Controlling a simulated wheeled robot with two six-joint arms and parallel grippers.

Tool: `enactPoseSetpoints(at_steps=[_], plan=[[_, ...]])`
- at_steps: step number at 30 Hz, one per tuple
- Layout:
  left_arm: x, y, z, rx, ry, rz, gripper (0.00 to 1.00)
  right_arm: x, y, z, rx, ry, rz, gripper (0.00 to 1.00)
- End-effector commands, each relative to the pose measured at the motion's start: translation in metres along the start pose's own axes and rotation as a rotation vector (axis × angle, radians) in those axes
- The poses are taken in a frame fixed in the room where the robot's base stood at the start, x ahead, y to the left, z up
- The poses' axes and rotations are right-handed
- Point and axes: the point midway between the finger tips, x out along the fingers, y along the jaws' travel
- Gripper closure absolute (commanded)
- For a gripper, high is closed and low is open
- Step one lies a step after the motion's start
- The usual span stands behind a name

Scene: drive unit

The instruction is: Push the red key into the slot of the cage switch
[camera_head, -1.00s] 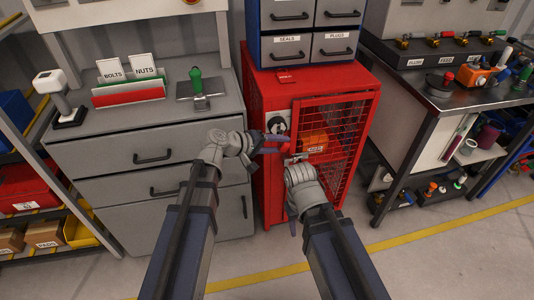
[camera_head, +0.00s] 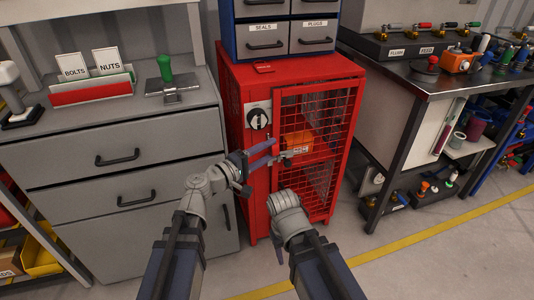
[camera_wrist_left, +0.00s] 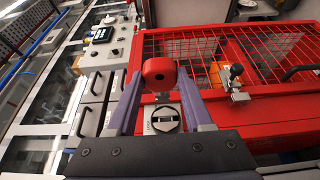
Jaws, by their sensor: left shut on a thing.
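The red key (camera_wrist_left: 158,73) is held between the two purple fingers of my left gripper (camera_wrist_left: 155,80). In the head view my left gripper (camera_head: 274,151) is in front of the red cage (camera_head: 257,200), below the cage switch (camera_head: 258,118); the key is hard to pick out there against the red. The switch is a light plate with a black round face, and it also shows in the left wrist view (camera_wrist_left: 162,121), between the fingers. The key is apart from it.
The cage has a mesh door with a latch (camera_wrist_left: 236,80) and an orange box (camera_head: 298,142) inside. A blue drawer unit (camera_head: 285,35) stands on top. A grey drawer cabinet (camera_head: 120,150) is at left, a workbench (camera_head: 440,85) at right.

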Motion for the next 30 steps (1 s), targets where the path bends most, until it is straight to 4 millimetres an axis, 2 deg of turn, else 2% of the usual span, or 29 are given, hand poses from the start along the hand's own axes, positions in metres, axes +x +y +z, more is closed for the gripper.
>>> enactPoseSetpoints(at_steps=[11,30], plan=[[0.006,0.0,-0.013,0.0,0.001,-0.001,1.0,0.0,0.0,0.0,0.0,0.0,0.0,0.5],[0.026,0.0,-0.062,0.0,0.0,-0.001,1.0,0.0,0.0,0.0,0.0,0.0,0.0,0.5]])
